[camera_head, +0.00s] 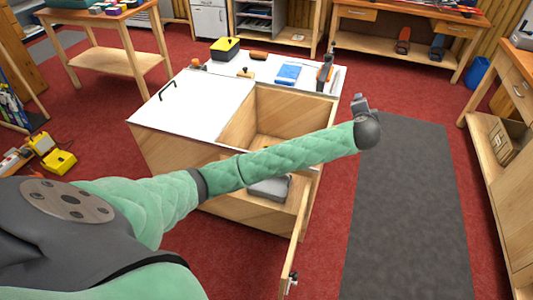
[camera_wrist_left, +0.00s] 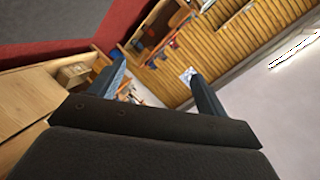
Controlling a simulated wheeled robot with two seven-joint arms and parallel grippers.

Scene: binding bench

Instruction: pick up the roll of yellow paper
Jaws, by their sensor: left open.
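I cannot make out a roll of yellow paper in either view. My left arm reaches across the head view from the left, over the wooden cabinet. Its gripper (camera_head: 360,103) is at the cabinet's right side, near the grey mat, partly hidden by the wrist. In the left wrist view the left gripper (camera_wrist_left: 160,88) is open, with its two fingers wide apart and nothing between them. It faces a wood-slatted wall and distant furniture. My right gripper is in neither view.
The white-topped cabinet (camera_head: 196,101) has an open compartment and a grey object (camera_head: 270,188) low inside, partly behind my arm. A door stands open towards me. A yellow-and-black box (camera_head: 225,49) sits on the white top behind. The grey mat (camera_head: 410,220) is clear.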

